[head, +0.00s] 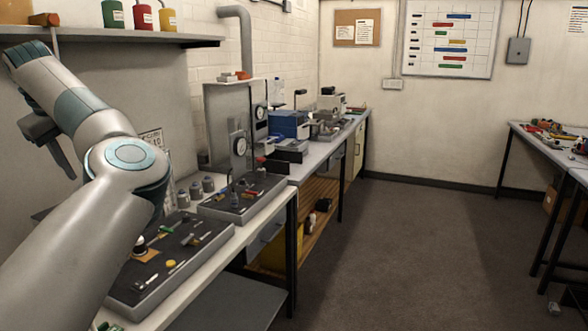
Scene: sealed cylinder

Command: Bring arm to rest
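My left arm fills the left side of the head view, bent at its elbow and raised over the workbench. A dark piece that looks like my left gripper (62,160) hangs below the forearm, partly hidden behind it. I cannot tell whether its fingers are open or shut, and I see nothing held there. My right arm and gripper are not in view. Several small grey cylinders (195,189) stand on the workbench (262,208) beside my elbow; I cannot tell whether one is the sealed cylinder.
A dark tray (150,290) with small tools lies near me, and a second tray (262,187) with a dial gauge stand is beyond it. A shelf (120,42) with canisters hangs above the arm. Another table (556,150) stands at right. The floor (410,250) between is clear.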

